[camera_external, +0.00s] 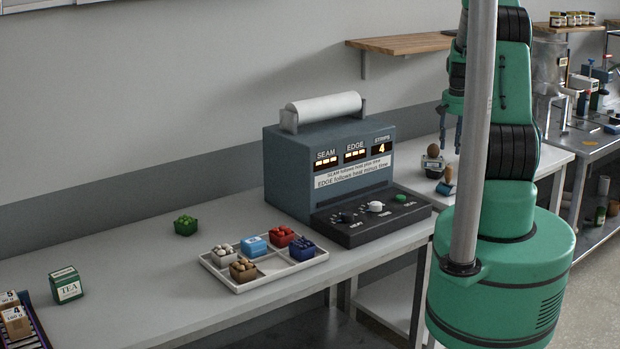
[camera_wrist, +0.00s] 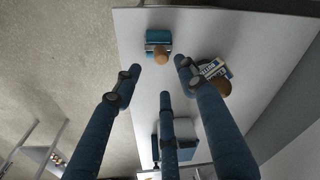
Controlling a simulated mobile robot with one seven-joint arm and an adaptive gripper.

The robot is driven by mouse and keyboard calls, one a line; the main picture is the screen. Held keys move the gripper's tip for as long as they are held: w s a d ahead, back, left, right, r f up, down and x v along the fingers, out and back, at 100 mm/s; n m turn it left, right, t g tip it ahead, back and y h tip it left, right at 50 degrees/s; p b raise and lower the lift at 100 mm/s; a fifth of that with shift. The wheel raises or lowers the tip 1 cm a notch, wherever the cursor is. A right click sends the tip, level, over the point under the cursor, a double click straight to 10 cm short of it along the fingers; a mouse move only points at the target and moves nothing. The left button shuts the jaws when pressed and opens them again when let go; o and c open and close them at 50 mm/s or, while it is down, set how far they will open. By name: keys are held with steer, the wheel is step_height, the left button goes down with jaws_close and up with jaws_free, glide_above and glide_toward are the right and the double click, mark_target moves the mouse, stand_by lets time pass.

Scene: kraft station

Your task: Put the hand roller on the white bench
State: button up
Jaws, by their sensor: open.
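What looks like the hand roller (camera_external: 446,187), a small blue piece with a wooden handle, sits on the white bench top (camera_external: 548,158) at the right. It also shows in the wrist view (camera_wrist: 158,36), near the top. A brown round-topped thing with a printed label (camera_external: 432,163) stands close beside it; its label shows in the wrist view (camera_wrist: 212,69). My gripper (camera_external: 450,144) points down above these two things, with its fingers apart and nothing between them. In the wrist view, my gripper (camera_wrist: 160,76) has the roller just beyond its fingertips.
A grey machine (camera_external: 330,170) with displays and a white roll stands on the long bench (camera_external: 150,300). A tray (camera_external: 270,265) of small punnets sits before it. A blue-grey object (camera_wrist: 155,145) lies partly behind a finger. A metal workbench (camera_external: 590,145) is at far right.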

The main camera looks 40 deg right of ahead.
stand_by(0.4)
steer(key=s+a+r+n+t, duration=0.2)
steer(key=a+r+n, duration=0.2)
steer(key=a+r, duration=2.4)
steer(key=s+a+r+n+t, duration=0.1)
steer(key=s+a+r, duration=0.3)
steer(key=s+a, duration=0.6)
steer(key=s+a+r+n+t+y, duration=0.1)
steer(key=s+a+r+n, duration=0.3)
steer(key=s+a, duration=0.7)
steer(key=shift+s+r, duration=0.3)
steer(key=shift+s, duration=0.2)
step_height(320, 180, down, 16)
steer(key=b, duration=1.5)
steer(key=shift+r+b, duration=0.25)
steer(key=shift+b, duration=0.05)
